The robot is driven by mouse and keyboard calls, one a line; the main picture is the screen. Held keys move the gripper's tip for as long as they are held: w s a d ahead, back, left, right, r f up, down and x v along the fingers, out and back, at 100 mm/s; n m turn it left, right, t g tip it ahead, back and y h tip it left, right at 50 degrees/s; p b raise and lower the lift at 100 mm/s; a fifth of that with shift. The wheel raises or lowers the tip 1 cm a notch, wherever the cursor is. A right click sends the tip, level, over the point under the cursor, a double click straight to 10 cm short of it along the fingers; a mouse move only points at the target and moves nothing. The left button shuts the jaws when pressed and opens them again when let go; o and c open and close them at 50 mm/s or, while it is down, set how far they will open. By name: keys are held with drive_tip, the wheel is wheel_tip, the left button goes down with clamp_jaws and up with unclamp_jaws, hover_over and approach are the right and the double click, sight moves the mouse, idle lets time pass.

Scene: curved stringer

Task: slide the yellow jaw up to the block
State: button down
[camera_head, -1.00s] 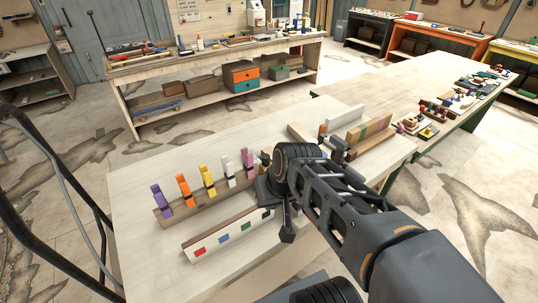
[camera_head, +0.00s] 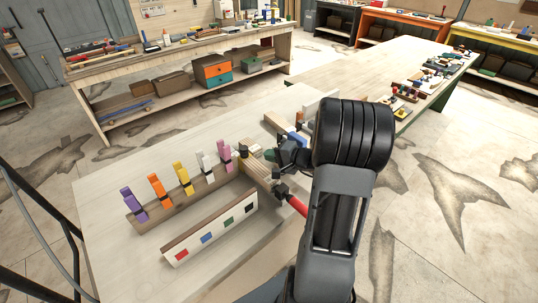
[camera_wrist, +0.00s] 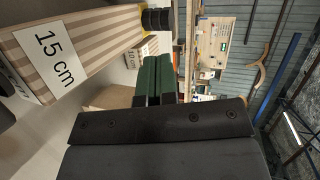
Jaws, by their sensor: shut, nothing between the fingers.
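In the head view, a yellow upright piece (camera_head: 181,174) with a dark band stands in the middle of a row on a wooden rail (camera_head: 152,213). I cannot tell whether it is the jaw. A light striped block (camera_wrist: 75,50) labelled "15 cm" fills the upper left of the wrist view. A bit of yellow (camera_wrist: 146,11) shows at its far end, beside a black part. My gripper (camera_wrist: 152,62) is shut and empty, its two green fingers side by side, to the right of the block. In the head view its tips are hard to make out beyond the rail's right end.
Purple (camera_head: 134,205), orange (camera_head: 159,191), white (camera_head: 204,166) and pink (camera_head: 225,156) pieces share the rail. The bench's left part is bare. A red bar (camera_head: 297,205) shows beside my arm.

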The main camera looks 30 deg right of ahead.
sight(247, 151)
drive_tip(key=p+x, duration=0.1)
drive_tip(key=x, duration=0.6)
drive_tip(key=shift+a+p, duration=0.15)
drive_tip(key=shift+p, duration=0.2)
drive_tip(key=shift+w+f, duration=0.1)
drive_tip(key=shift+w+a+f+b, duration=0.1)
drive_tip(key=shift+w+f+b, duration=0.15)
drive_tip(key=shift+b, duration=1)
drive_tip(key=shift+w+r+b, duration=0.1)
drive_tip(key=shift+w+b, duration=0.05)
drive_tip(key=shift+b, duration=0.25)
drive_tip(key=shift+w+a+r, duration=0.1)
drive_tip(key=shift+a+r, duration=0.05)
drive_tip(key=shift+r, duration=0.1)
